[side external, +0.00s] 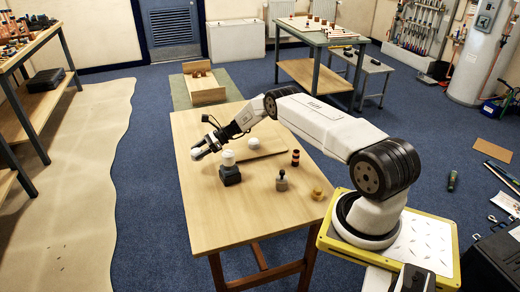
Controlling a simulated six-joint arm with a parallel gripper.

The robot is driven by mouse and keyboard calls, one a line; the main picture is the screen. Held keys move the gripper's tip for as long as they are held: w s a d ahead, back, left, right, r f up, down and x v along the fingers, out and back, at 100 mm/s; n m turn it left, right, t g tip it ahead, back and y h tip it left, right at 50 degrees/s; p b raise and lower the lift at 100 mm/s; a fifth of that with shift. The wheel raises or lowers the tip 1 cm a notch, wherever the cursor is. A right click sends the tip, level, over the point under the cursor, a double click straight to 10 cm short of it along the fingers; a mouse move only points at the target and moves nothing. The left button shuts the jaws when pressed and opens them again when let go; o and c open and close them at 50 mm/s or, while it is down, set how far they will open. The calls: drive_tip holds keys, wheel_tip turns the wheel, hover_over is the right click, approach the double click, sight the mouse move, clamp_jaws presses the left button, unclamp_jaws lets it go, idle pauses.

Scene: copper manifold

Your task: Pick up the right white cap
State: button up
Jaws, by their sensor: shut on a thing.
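My gripper (203,147) is over the left part of the wooden table (205,225). It is shut on a small white piece (197,154) that looks like a white cap, though its shape is hard to make out at this size. A second white cap (228,157) sits on top of a black block (230,175), just right of and below the gripper in the picture. The fingertips are partly hidden by the gripper's own dark body.
A dark and copper banded cylinder (295,158), a grey weight-like piece with a knob (282,181) and a small brass-coloured part (317,193) stand on the table's right half. The table's near left area is clear. A wooden tray (204,83) lies on the floor behind.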

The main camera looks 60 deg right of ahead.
sight(199, 150)
drive_tip(key=shift+r, duration=1.6)
drive_tip(key=shift+r, duration=0.15)
